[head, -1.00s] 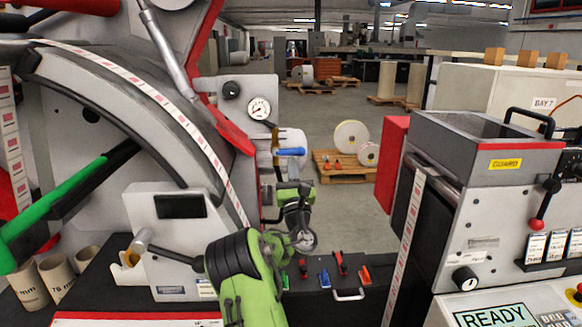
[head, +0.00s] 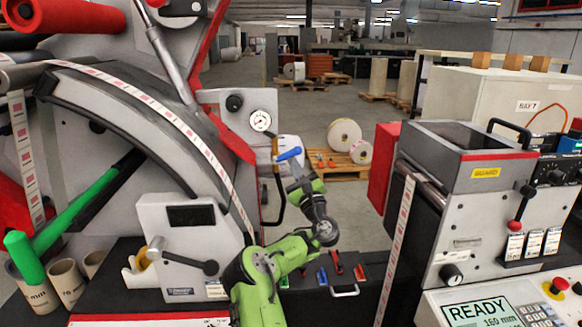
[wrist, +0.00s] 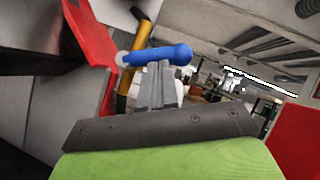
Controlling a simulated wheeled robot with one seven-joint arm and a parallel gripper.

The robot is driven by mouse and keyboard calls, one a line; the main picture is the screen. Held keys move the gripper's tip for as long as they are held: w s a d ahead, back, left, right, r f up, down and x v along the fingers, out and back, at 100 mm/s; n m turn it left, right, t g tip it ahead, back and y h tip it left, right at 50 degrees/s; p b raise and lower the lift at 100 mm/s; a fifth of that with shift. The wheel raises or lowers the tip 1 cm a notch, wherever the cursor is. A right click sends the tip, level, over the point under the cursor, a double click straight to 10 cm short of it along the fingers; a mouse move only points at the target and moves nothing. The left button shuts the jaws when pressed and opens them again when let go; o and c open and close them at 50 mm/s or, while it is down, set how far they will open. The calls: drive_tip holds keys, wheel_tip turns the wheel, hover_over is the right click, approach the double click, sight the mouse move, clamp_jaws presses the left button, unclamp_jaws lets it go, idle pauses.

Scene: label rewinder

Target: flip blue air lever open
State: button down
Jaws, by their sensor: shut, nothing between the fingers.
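The blue air lever (head: 289,154) sits on a yellow pipe (head: 275,148) beside the pressure gauge in the head view. Its right end points slightly upward. In the wrist view the blue lever (wrist: 162,54) lies across the picture, its pivot end at the yellow pipe (wrist: 132,60). My gripper (head: 294,165) is right below the lever, fingers pointing up. The wrist view shows the fingertips (wrist: 158,66) together and empty, at the lever's lower edge near its middle. They look touching or nearly so; I cannot tell which.
A gauge panel (head: 240,112) and red frame arm are left of the lever. A red box (head: 383,168) stands to the right, before the guard hopper (head: 472,155). Small clamps (head: 337,263) and a handle lie on the black bench below. Open floor shows behind.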

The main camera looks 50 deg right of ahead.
sight(293, 154)
wheel_tip(293, 154, up, 4)
drive_tip(key=n+y+p, duration=0.1)
drive_tip(key=n+y, duration=0.1)
drive_tip(key=n, duration=0.1)
drive_tip(key=n+y, duration=0.2)
drive_tip(key=n, duration=0.1)
drive_tip(key=n+g+y+p, duration=0.1)
drive_tip(key=n, duration=0.2)
drive_tip(key=shift+w+a+f+n+y+p, duration=0.1)
drive_tip(key=shift+f+n+y+p, duration=0.1)
drive_tip(key=shift+n+y+p, duration=0.15)
drive_tip(key=shift+w+a+r+n+y, duration=0.1)
drive_tip(key=shift+r+n+y, duration=0.15)
drive_tip(key=shift+n, duration=0.2)
drive_tip(key=shift+w+a+r+p, duration=0.35)
drive_tip(key=shift+w+r, duration=0.1)
drive_tip(key=shift+r, duration=0.1)
drive_tip(key=shift+w+r, duration=0.1)
